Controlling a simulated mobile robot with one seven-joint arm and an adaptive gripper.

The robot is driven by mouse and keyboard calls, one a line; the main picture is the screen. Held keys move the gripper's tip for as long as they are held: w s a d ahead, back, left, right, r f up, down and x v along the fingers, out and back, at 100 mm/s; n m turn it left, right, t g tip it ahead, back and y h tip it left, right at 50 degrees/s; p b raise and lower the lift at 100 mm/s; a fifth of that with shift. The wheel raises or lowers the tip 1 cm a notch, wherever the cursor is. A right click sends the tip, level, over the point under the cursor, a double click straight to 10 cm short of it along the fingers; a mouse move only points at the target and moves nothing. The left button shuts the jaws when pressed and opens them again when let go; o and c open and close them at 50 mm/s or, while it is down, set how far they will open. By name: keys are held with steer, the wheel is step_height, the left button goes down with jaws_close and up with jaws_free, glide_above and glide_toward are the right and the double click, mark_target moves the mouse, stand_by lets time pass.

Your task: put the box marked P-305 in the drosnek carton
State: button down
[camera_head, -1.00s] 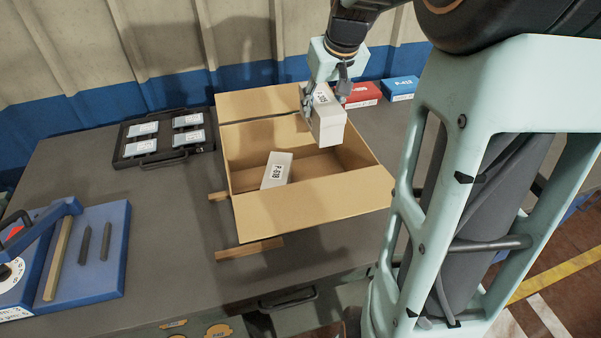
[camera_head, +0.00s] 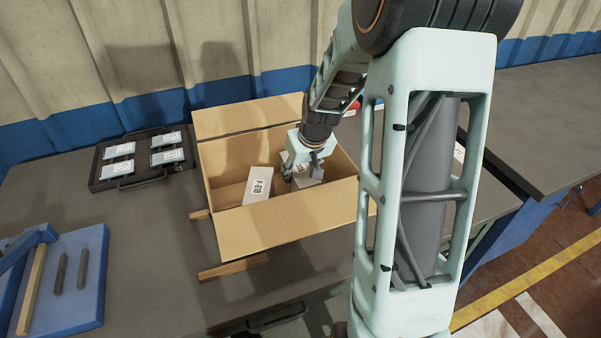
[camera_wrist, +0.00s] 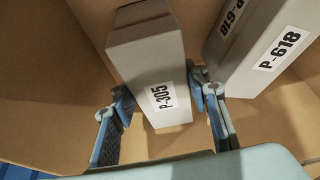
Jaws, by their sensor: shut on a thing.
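The open cardboard carton (camera_head: 283,226) stands on the workbench; no carton name is readable. My gripper (camera_head: 303,172) is down inside it, in the right part. In the wrist view my gripper (camera_wrist: 163,112) is shut on a white-grey box marked P-305 (camera_wrist: 150,55), one finger on each side of its labelled end. In the head view the P-305 box (camera_head: 307,182) is partly hidden by my gripper. I cannot tell whether it touches the carton floor. A second white box marked P-618 (camera_head: 258,185) is in the carton, left of the P-305 box, close beside it.
A black tray (camera_head: 105,183) with several labelled grey pieces lies left of the carton. A blue fixture board (camera_head: 85,300) is at the front left. Wooden strips (camera_head: 232,268) lie by the carton. A red box (camera_head: 354,107) shows partly behind my arm.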

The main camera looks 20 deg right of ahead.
steer(key=shift+f, duration=0.2)
steer(key=c, duration=1.5)
jaws_free()
steer(key=shift+f, duration=0.15)
steer(key=shift+c, duration=0.2)
steer(key=o, duration=0.4)
steer(key=shift+o, duration=0.2)
steer(key=shift+r, duration=0.2)
steer(key=shift+s+r, duration=0.1)
steer(key=shift+r, duration=0.2)
steer(key=v, duration=1.1)
steer(key=shift+s+r+p, duration=0.15)
steer(key=shift+s+p, duration=0.05)
steer(key=shift+p, duration=0.15)
